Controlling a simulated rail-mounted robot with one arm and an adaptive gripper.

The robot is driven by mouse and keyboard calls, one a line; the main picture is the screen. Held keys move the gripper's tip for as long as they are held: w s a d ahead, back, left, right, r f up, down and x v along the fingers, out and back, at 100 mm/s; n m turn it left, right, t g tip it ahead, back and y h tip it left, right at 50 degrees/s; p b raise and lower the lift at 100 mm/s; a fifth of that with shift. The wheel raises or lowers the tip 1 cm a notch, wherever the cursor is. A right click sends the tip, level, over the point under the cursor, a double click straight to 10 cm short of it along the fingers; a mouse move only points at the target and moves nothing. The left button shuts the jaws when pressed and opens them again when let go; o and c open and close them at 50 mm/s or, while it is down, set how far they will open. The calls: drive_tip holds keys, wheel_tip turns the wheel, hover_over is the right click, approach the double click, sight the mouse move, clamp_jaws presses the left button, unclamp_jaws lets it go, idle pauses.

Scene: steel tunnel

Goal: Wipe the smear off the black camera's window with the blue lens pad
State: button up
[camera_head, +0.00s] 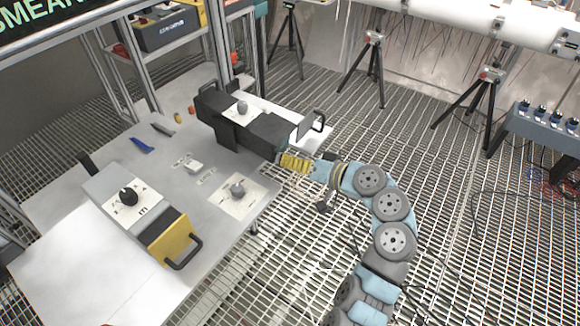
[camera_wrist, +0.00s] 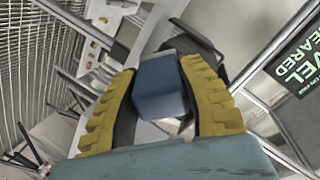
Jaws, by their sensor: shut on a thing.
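The black camera (camera_head: 222,133) stands at the far right part of the bench in the head view, with a dark grey block at its end near my gripper. My gripper (camera_head: 284,157) is at that end, low and to the right. In the wrist view my gripper's yellow ribbed fingers (camera_wrist: 163,68) are shut on a dark blue block, the lens pad (camera_wrist: 160,92). A black shape beyond the pad there seems to be the camera (camera_wrist: 196,42). The camera's window and any smear are hidden. I cannot tell whether the pad touches the camera.
The bench (camera_head: 85,215) carries a grey unit with a yellow end plate (camera_head: 168,238), a knob on a white plate (camera_head: 237,190) and a blue tool (camera_head: 142,145). A handle (camera_head: 312,124) stands beside the camera. Metal frame posts rise at the left; tripods (camera_head: 375,75) stand behind.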

drive_tip(key=shift+w+d+b, duration=0.5)
drive_tip(key=shift+w+d, duration=0.05)
drive_tip(key=shift+w, duration=0.3)
drive_tip(key=shift+w+d+f+b, duration=0.1)
drive_tip(key=shift+w+d+b, duration=0.25)
drive_tip(key=shift+w+b, duration=0.3)
drive_tip(key=shift+w+d+f+b, duration=0.1)
drive_tip(key=shift+w+d+b, duration=0.25)
drive_tip(key=shift+w+b, duration=0.25)
drive_tip(key=shift+w+d+r, duration=0.15)
drive_tip(key=shift+d+r, duration=0.05)
drive_tip(key=shift+a, duration=0.1)
